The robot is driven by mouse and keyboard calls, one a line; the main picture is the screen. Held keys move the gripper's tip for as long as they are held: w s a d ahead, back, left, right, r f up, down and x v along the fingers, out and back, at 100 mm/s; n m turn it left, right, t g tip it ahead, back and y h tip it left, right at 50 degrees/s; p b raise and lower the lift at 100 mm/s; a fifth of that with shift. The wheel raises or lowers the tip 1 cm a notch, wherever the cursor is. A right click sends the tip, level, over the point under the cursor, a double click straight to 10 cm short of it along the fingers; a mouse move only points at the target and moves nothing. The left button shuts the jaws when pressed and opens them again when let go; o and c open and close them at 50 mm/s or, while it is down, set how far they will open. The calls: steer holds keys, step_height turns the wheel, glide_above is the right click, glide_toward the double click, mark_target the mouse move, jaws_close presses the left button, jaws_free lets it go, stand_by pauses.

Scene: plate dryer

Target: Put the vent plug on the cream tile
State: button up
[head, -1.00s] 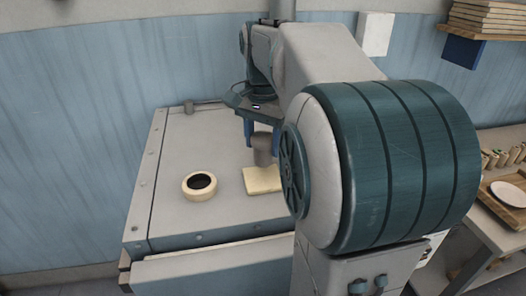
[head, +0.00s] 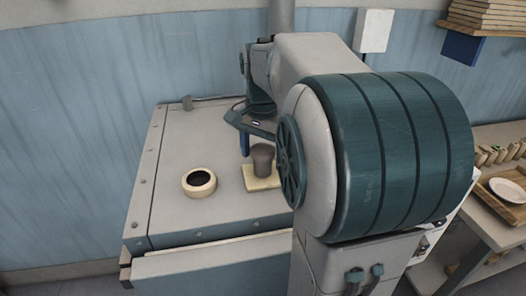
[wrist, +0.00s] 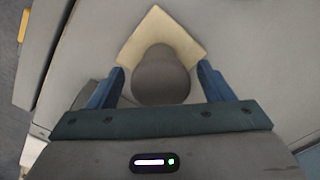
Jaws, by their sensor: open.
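The vent plug (head: 262,158) is a dark grey-brown tapered plug. It stands upright on the cream tile (head: 250,184), a flat square on the grey machine top. In the wrist view the plug (wrist: 161,76) sits over the tile (wrist: 160,25), covering its near part. My gripper (wrist: 161,75) is open, with one blue finger on each side of the plug and a gap showing on both sides. In the head view one blue finger (head: 244,144) shows left of the plug; the other is hidden.
A cream ring with a dark hole (head: 199,183) is on the machine top (head: 180,135), left of the tile. A bench at the right holds a wooden tray (head: 492,200) with a pale dish (head: 508,191).

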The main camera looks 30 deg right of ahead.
mark_target(262, 149)
step_height(262, 149, up, 12)
steer(key=shift+r, duration=0.15)
stand_by(0.4)
steer(key=shift+a, duration=0.1)
